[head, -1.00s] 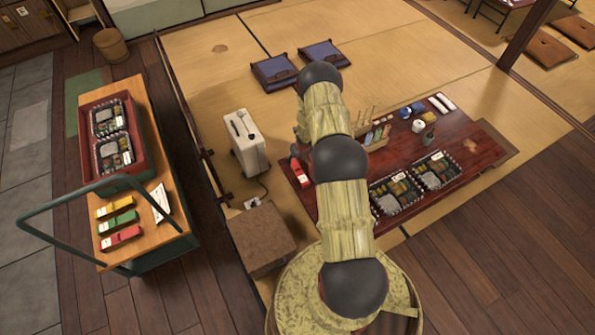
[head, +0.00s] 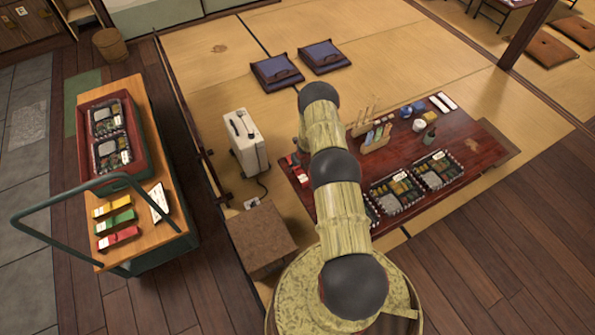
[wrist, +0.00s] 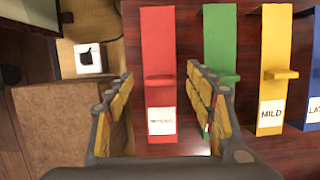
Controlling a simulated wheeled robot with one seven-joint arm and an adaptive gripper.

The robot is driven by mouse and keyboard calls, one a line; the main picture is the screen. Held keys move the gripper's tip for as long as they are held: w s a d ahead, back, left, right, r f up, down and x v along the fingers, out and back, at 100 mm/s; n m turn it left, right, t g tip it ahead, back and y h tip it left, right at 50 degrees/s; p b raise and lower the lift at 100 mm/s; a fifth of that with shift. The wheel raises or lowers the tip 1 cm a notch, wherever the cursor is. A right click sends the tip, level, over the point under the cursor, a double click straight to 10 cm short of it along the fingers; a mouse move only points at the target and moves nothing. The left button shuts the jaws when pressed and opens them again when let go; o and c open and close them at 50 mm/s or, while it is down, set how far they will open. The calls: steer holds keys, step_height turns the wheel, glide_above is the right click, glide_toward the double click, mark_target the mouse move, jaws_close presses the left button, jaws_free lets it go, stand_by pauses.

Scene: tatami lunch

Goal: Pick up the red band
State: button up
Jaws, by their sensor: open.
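In the wrist view a long red band (wrist: 159,55) with a white label at its near end lies on the dark red table. My gripper (wrist: 160,78) is open, with one finger on each side of the red band and nothing held. The band is apart from both fingers in the picture; the height between them is hard to tell. In the head view part of the red band (head: 294,164) shows at the table's left edge. My gripper is hidden behind my arm there.
Green (wrist: 219,45), yellow (wrist: 272,60) and blue bands lie right of the red one; the right finger overlaps the green one. A brown box (head: 260,240) stands left of the low table (head: 462,125). The wooden cart (head: 152,130) holds another red band (head: 120,239).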

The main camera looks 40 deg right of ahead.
steer(key=shift+w+f, duration=0.2)
steer(key=shift+f, duration=0.25)
steer(key=c, duration=0.8)
steer(key=shift+r, duration=0.1)
steer(key=shift+c, duration=0.4)
